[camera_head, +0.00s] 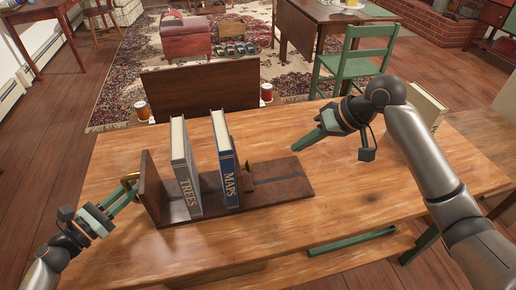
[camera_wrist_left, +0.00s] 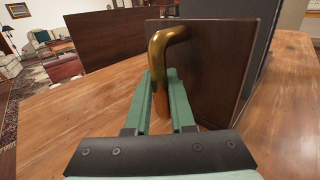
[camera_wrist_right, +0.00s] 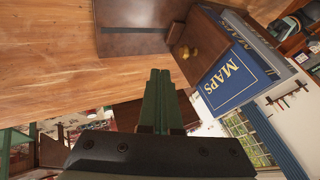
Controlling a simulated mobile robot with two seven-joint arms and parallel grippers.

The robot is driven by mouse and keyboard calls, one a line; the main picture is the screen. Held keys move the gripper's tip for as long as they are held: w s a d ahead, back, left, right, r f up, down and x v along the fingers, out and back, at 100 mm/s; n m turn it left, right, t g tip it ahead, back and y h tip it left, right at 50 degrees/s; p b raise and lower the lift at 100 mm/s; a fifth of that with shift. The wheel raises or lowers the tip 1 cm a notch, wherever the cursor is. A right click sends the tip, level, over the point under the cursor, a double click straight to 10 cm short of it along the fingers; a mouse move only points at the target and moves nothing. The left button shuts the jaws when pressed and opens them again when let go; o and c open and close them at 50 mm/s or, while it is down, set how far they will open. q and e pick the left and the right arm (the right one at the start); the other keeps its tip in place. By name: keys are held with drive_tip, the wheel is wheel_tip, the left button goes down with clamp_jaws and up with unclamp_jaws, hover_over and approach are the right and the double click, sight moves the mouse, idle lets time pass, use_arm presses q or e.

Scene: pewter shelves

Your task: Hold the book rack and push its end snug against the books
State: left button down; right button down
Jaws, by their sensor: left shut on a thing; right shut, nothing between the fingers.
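The dark wood book rack (camera_head: 290,190) lies on the table, with a fixed end panel (camera_head: 150,187) at its left. A brass handle (camera_wrist_left: 160,65) curves out from that panel. My left gripper (camera_head: 133,192) is shut on the handle. The grey TREES book (camera_head: 186,170) and blue MAPS book (camera_head: 226,165) stand in the rack with a gap between them. The sliding end (camera_wrist_right: 204,40), with a brass knob (camera_wrist_right: 188,52), is on the right side of MAPS in the head view, mostly hidden there. My right gripper (camera_head: 296,148) is shut and empty, beyond the rack's right part, apart from it.
The wooden table (camera_head: 350,170) is clear right of the rack. A pale book-like block (camera_head: 425,107) stands at the back right, behind my right arm.

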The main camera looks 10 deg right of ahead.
sight(242, 167)
drive_tip(key=x, duration=1)
drive_tip(key=shift+w, duration=0.1)
drive_tip(key=shift+a+r, duration=0.2)
drive_tip(key=shift+a, duration=1.55)
drive_tip(key=a, duration=0.4)
drive_tip(key=shift+a, duration=0.4)
drive_tip(key=shift+d, duration=0.15)
